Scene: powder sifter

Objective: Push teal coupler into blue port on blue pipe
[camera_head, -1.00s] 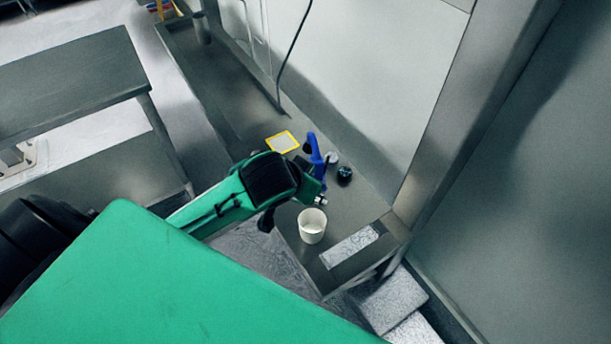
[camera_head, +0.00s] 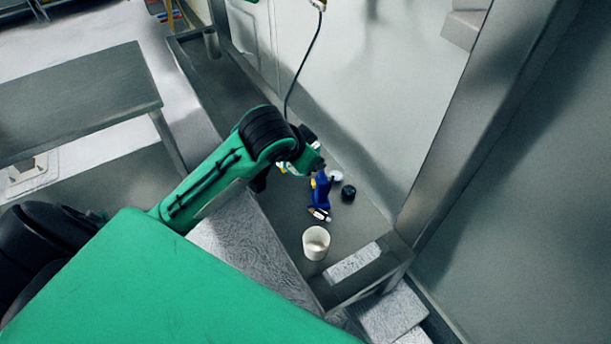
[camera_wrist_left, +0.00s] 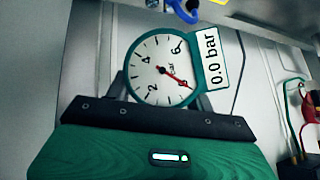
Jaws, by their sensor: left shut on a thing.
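In the left wrist view a teal-rimmed round gauge (camera_wrist_left: 160,66) with a white dial, a red needle and a "0.0 bar" label sits between the fingers of my left gripper (camera_wrist_left: 160,101), which is shut on it. I cannot make out a separate teal coupler on it. A curved blue piece (camera_wrist_left: 183,11), seemingly part of the blue pipe, shows at the top edge, apart from the gauge. In the head view the blue pipe (camera_head: 320,190) stands on the bench just below and right of my left gripper (camera_head: 306,160). The blue port is not clear. My right gripper is not in view.
A white cup (camera_head: 316,242) stands on the narrow bench, in front of the pipe. A black round knob (camera_head: 349,192) and a small white round part (camera_head: 335,175) are right of the pipe. A wall runs behind. A steel post (camera_head: 440,150) rises at the right.

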